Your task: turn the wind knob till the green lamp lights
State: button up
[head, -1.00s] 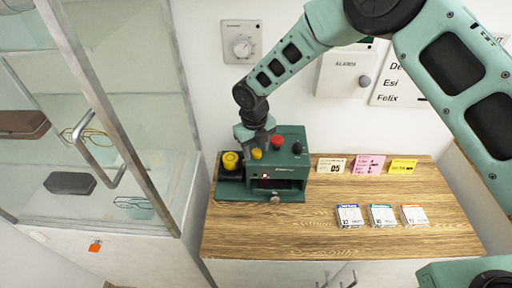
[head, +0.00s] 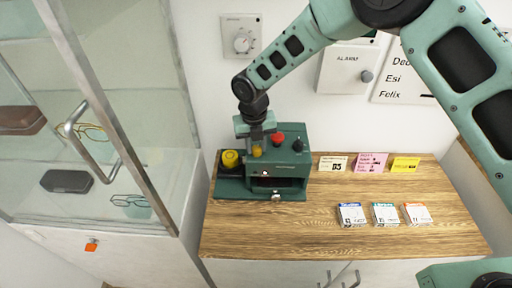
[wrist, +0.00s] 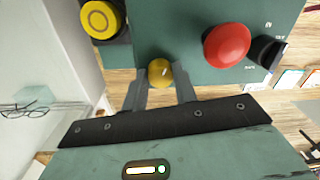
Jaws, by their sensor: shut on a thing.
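A dark green machine (head: 290,162) stands at the back left of the wooden counter. My gripper (wrist: 160,84) is shut on a small round yellow knob (wrist: 160,72) on its top; the knob also shows in the head view (head: 256,151). A red knob (wrist: 227,45) and a black knob (wrist: 267,53) sit beside it, with small print around the black one. A larger yellow button (wrist: 100,19) with a ring mark is on the machine's left. I cannot tell which one is the wind knob. No lit green lamp shows on the machine; a small reddish-white spot (head: 265,172) shows in its front opening.
A glass cabinet (head: 120,130) with a metal handle is at the left. Cards (head: 370,163) stand behind several small boxes (head: 384,214) on the right of the counter (head: 300,235). A wall dial (head: 241,42) and an alarm box (head: 347,72) hang above.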

jog(key=m+b, duration=0.2)
jog(key=m, duration=0.3)
jog(key=shift+f+m, duration=0.1)
jog(key=shift+m, duration=0.3)
jog(key=m+b, duration=0.2)
jog(key=m, duration=0.4)
jog(key=shift+g, duration=0.3)
jog(key=m+b, duration=0.1)
jog(key=m, duration=0.5)
jog(key=shift+d+m+y+b, duration=0.1)
jog(key=shift+m+y+b, duration=0.2)
jog(key=shift+b, duration=0.1)
jog(key=m+b, duration=0.1)
jog(key=m, duration=0.4)
jog(key=m+b, duration=0.1)
jog(key=m, duration=0.5)
jog(key=shift+m, duration=0.4)
jog(key=m, duration=0.5)
jog(key=shift+s+y, duration=0.1)
jog(key=shift+y, duration=0.2)
jog(key=m, duration=0.6)
jog(key=shift+m+p, duration=0.3)
jog(key=shift+m, duration=0.1)
jog(key=m+p, duration=0.1)
jog(key=m, duration=0.4)
jog(key=shift+t, duration=0.4)
jog(key=shift+m, duration=0.4)
